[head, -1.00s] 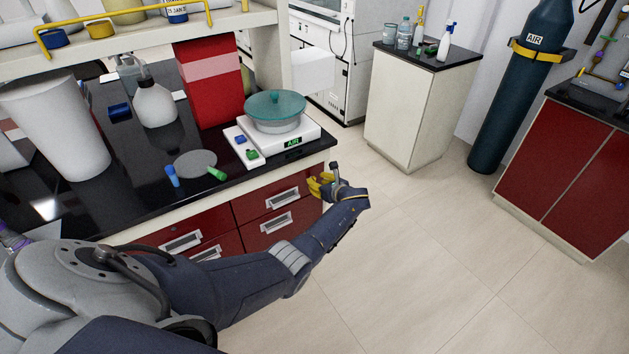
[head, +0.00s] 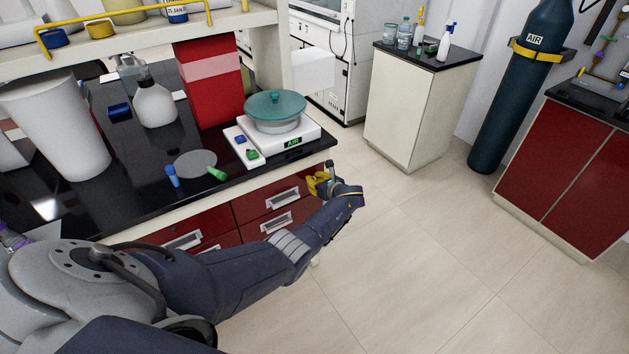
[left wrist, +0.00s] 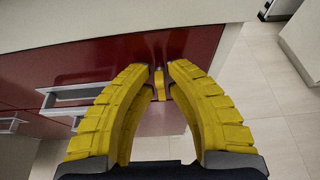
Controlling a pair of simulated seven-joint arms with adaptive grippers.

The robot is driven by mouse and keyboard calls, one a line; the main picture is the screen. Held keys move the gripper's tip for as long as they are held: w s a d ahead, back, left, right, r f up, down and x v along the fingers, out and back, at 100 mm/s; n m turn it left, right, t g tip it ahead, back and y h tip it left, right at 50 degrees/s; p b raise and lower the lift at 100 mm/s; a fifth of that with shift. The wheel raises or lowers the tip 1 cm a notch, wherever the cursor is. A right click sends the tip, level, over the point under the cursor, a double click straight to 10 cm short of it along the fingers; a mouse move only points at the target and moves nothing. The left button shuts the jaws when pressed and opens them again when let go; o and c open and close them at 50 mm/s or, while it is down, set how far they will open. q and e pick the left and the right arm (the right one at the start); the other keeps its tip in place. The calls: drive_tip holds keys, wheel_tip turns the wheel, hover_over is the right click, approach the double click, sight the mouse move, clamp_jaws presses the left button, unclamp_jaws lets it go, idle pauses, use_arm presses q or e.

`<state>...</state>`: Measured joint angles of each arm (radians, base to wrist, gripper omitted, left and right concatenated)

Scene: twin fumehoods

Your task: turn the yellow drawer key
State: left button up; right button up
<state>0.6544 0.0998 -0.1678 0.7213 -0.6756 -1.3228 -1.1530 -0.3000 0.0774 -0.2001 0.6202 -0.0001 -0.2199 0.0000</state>
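The yellow drawer key (left wrist: 160,84) stands out from the dark red drawer front in the left wrist view. It sits between the tips of my left gripper (left wrist: 160,68), whose two ribbed yellow fingers curve in close on both sides of it. I cannot tell whether the tips press on it. In the head view my left gripper (head: 320,184) is at the right end of the upper drawer (head: 268,204), just below the counter's edge. The key cannot be made out there. My right gripper is not in view.
Drawer handles (head: 281,198) stick out left of the gripper. A balance (head: 292,139) carries a teal-lidded dish (head: 275,105) on the black counter above. Open tiled floor (head: 400,260) lies to the right, before a white cabinet (head: 405,110).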

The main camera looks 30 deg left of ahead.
use_arm(q)
clamp_jaws()
drive_tip(key=shift+n+t, duration=0.3)
drive_tip(key=shift+s+a+n+t+h, duration=0.15)
drive_tip(key=shift+n+t+h, duration=0.25)
drive_tip(key=shift+n+t, duration=0.55)
drive_tip(key=n+t, duration=0.1)
drive_tip(key=n, duration=0.2)
drive_tip(key=n+t, duration=0.2)
drive_tip(key=n, duration=0.2)
drive_tip(key=f+n+t, duration=0.1)
drive_tip(key=n+t, duration=0.1)
drive_tip(key=n, duration=0.1)
drive_tip(key=shift+s+n+y, duration=0.2)
drive_tip(key=shift+n+y, duration=0.1)
drive_tip(key=shift+n, duration=0.05)
